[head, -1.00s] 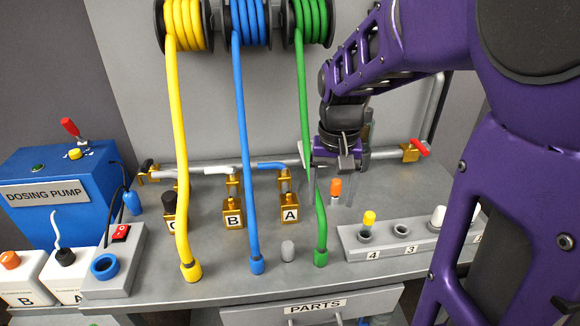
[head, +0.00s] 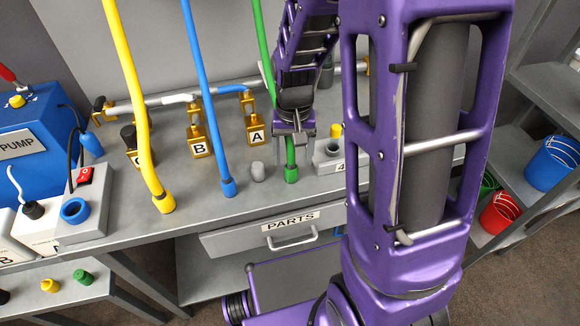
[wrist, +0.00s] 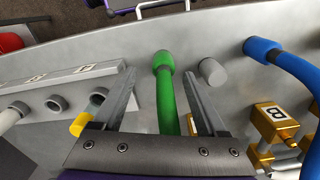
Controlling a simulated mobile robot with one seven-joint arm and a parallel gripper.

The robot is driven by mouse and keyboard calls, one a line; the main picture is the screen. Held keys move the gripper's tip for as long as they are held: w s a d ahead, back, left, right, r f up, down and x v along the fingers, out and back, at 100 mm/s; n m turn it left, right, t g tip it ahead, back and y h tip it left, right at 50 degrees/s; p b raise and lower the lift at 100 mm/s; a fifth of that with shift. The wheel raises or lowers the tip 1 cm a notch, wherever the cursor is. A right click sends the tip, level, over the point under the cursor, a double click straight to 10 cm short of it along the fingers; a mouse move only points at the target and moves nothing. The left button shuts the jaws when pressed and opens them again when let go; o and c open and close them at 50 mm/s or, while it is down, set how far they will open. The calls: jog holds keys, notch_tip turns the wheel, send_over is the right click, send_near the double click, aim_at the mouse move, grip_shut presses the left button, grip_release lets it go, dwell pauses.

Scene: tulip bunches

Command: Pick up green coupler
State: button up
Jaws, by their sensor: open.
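The green coupler (head: 291,174) is the end piece of the green hose (head: 264,60) and stands on the grey bench near its front edge. It also shows in the wrist view (wrist: 163,62), at the top middle. My gripper (head: 294,132) is over the bench, just behind and above the coupler. In the wrist view my gripper (wrist: 160,78) is open, its fingers on either side of the green hose in the picture. The coupler appears just beyond the fingertips, and I cannot tell whether they touch the hose.
A grey peg (head: 258,171) stands close left of the coupler. The blue coupler (head: 228,187) and yellow coupler (head: 164,203) are farther left. A numbered socket block (head: 328,166) is close on the right. Brass blocks and a pipe (head: 165,100) lie behind.

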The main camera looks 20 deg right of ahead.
aim_at(291, 162)
jog(key=f, duration=0.4)
jog(key=shift+a+f, duration=0.15)
jog(key=shift+a, duration=0.1)
grip_shut()
